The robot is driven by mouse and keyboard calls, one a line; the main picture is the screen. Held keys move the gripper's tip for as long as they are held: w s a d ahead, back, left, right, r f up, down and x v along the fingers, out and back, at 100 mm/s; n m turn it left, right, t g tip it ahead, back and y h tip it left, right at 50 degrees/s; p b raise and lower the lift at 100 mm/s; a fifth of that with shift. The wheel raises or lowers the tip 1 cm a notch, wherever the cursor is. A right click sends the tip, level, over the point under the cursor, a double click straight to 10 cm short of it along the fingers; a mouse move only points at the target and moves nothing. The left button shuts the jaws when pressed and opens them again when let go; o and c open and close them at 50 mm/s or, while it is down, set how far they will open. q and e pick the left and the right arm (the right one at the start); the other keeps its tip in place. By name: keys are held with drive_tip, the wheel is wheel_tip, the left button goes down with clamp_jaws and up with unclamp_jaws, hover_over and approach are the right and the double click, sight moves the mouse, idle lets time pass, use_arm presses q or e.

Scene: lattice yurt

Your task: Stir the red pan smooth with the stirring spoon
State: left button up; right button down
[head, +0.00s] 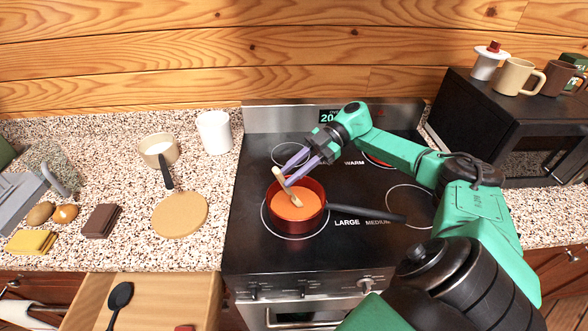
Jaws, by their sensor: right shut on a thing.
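The red pan (321,221) stands on the large front burner of the black stove, its dark handle pointing right. It holds an orange, fairly even-looking liquid (305,211). My right gripper (284,173) is above the pan's back left rim, shut on the wooden stirring spoon (281,183). The spoon is tilted, and its lower end dips into the liquid near the pan's middle. My left gripper is not in view.
An open drawer (165,290) holds a black spoon (120,296). A microwave (480,120) with mugs on top stands at right.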

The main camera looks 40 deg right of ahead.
drive_tip(key=shift+a+r+p, duration=0.2)
drive_tip(key=shift+r+p, duration=0.75)
drive_tip(key=shift+p, duration=0.2)
drive_tip(key=r+p, duration=0.1)
drive_tip(key=a+r+p, duration=0.1)
drive_tip(key=p, duration=0.1)
drive_tip(key=r+p, duration=0.1)
drive_tip(key=shift+s+a+r+p, duration=0.3)
drive_tip(key=shift+s+r, duration=0.1)
drive_tip(key=shift+a+r, duration=0.15)
drive_tip(key=shift+r, duration=0.05)
drive_tip(key=shift+s+a+r, duration=0.15)
drive_tip(key=shift+a+r, duration=0.05)
drive_tip(key=shift+r, duration=0.25)
drive_tip(key=shift+s+a+r, duration=0.1)
drive_tip(key=shift+a+r, duration=0.1)
drive_tip(key=shift+r, duration=0.2)
drive_tip(key=shift+r, duration=2.5)
